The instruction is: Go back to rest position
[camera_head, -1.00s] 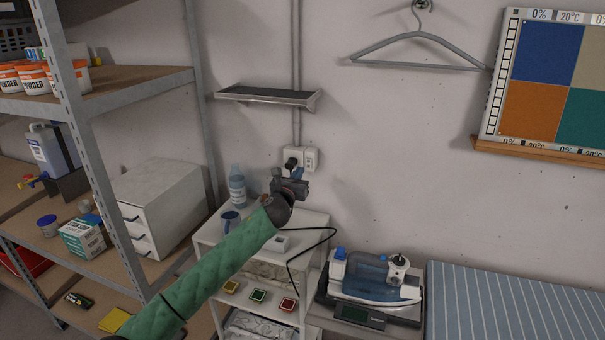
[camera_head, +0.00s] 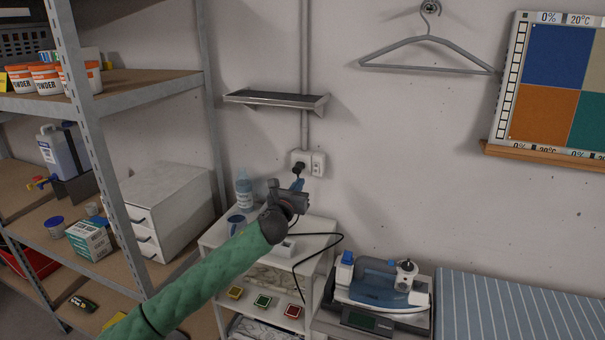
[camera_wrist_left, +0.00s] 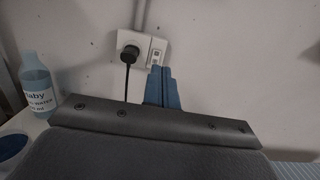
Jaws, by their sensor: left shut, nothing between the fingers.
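My left arm, in a green sleeve, reaches in from the lower left in the head view. My left gripper (camera_head: 297,186) is shut and empty, above the small white shelf unit (camera_head: 325,226) and in front of the wall. Its blue fingertips (camera_wrist_left: 162,88) are together in the left wrist view. Behind them is the wall socket (camera_head: 308,163) with a black plug (camera_wrist_left: 130,52) in it; I cannot tell how near the fingertips are to it. My right gripper is not in view.
A water bottle (camera_head: 244,188) stands on the white unit, left of my gripper. An iron (camera_head: 378,283) and a striped ironing board (camera_head: 520,308) are at the right. A metal rack (camera_head: 90,130) stands at the left. A wall shelf (camera_head: 277,99) is above.

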